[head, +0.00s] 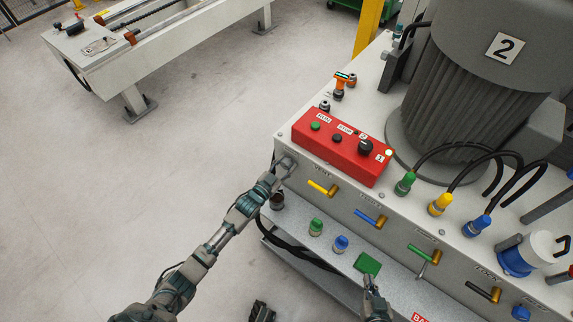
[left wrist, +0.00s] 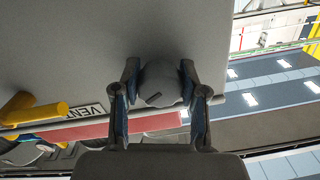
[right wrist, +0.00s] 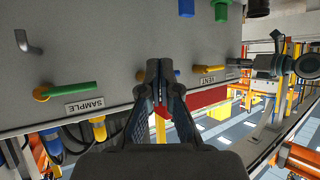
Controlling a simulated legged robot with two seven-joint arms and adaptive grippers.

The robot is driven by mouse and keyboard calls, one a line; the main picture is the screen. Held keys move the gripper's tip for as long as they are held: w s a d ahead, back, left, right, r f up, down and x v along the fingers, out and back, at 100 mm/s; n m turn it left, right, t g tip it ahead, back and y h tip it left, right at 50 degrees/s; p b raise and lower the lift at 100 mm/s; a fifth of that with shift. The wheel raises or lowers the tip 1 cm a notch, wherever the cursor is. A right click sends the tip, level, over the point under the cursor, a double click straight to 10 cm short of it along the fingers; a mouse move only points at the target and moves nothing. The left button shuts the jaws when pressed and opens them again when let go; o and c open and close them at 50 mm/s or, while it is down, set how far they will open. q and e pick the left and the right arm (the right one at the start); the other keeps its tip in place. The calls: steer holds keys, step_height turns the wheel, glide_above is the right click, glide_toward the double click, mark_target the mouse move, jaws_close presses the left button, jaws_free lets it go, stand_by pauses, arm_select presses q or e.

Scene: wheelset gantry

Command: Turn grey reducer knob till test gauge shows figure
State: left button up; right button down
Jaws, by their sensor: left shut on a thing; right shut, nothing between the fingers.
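The grey reducer knob (left wrist: 160,84) is round with a dark pointer mark and sits on the grey front panel, between the fingers of my left gripper (left wrist: 163,92) in the left wrist view. In the head view my left gripper (head: 283,170) is at the left end of the panel and mostly hides the knob. My right gripper (head: 369,283) is shut and empty low in front of the panel; its closed fingertips (right wrist: 160,72) show in the right wrist view. A small orange device (head: 341,84) stands on top of the unit; I cannot tell whether it is the test gauge, and no figure is readable.
A red control box (head: 345,146) sits on the unit. Yellow (head: 322,188), blue (head: 371,218) and green (head: 423,254) levers line the panel. Green and blue caps and a green block (head: 367,263) are on the shelf below. Open floor lies left.

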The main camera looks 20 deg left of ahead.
arm_select(q)
steer(key=shift+w+d+r, duration=0.1)
steer(key=shift+d+r, duration=0.25)
steer(key=shift+r, duration=0.1)
steer(key=shift+a+f, duration=0.2)
steer(key=shift+a, duration=0.25)
steer(key=shift+m+p, duration=0.35)
steer(key=shift+m, duration=0.15)
steer(key=shift+d, duration=0.25)
arm_select(e)
steer(key=shift+s+d+f+g, duration=0.35)
steer(key=shift+s+f+g, duration=0.15)
steer(key=shift+s+f, duration=0.15)
arm_select(q)
steer(key=o, duration=0.9)
steer(key=shift+f, duration=0.1)
steer(key=shift+o, duration=1.2)
steer(key=shift+a, duration=0.3)
arm_select(e)
steer(key=shift+a+h, duration=0.3)
steer(key=shift+a, duration=0.05)
arm_select(q)
steer(key=shift+f, duration=0.1)
